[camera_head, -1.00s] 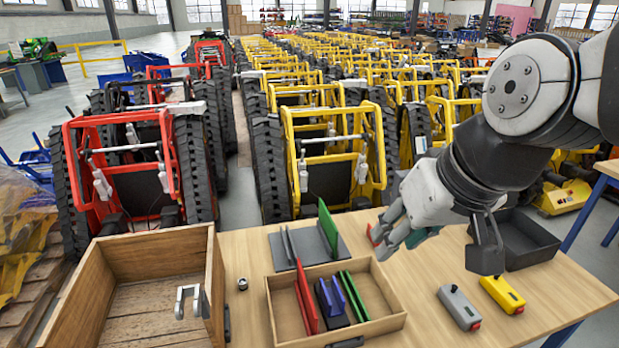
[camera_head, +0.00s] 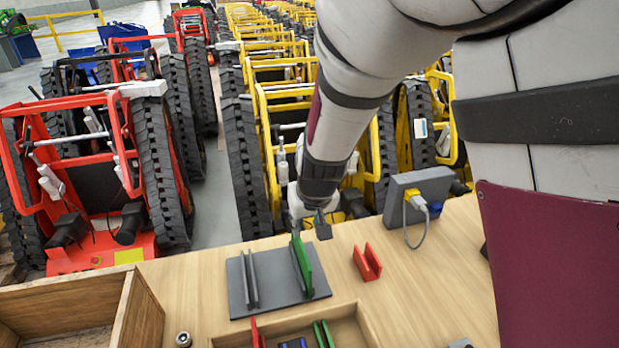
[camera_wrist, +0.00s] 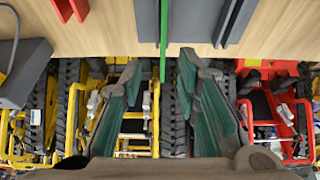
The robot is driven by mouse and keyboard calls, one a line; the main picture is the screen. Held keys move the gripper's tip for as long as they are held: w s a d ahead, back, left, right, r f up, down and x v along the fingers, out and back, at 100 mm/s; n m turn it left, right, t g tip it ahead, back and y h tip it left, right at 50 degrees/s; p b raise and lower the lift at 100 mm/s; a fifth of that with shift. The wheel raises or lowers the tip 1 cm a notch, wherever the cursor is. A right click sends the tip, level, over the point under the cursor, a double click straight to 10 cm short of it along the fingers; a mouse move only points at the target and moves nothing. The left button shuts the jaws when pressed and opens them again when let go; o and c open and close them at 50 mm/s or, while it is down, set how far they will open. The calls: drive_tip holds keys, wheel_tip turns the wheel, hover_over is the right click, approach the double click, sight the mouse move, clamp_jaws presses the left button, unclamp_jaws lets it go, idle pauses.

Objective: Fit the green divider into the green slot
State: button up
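The green divider (camera_head: 302,264) stands upright at the right side of a grey rack plate (camera_head: 265,298) on the table. My gripper (camera_head: 312,226) is at the far end of the divider. In the wrist view my gripper (camera_wrist: 160,75) is open, with one finger on each side of the thin green divider (camera_wrist: 164,38). Gaps show on both sides, so it is not gripped. The green slot (camera_head: 322,334), a pair of green rails, is in the wooden tray (camera_head: 362,328) at the bottom of the head view; its near part is cut off.
Grey upright rails (camera_head: 250,279) stand left of the divider. A red slotted piece (camera_head: 367,262) and a grey box with a yellow plug (camera_head: 415,203) are to the right. A wooden crate (camera_head: 145,312) is at left. Tractors stand close behind the table.

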sight(301, 241)
drive_tip(key=shift+a+b+x, duration=0.2)
drive_tip(key=shift+b+x, duration=1.6)
drive_tip(key=shift+x, duration=4.9)
drive_tip(key=shift+s, duration=0.1)
clamp_jaws()
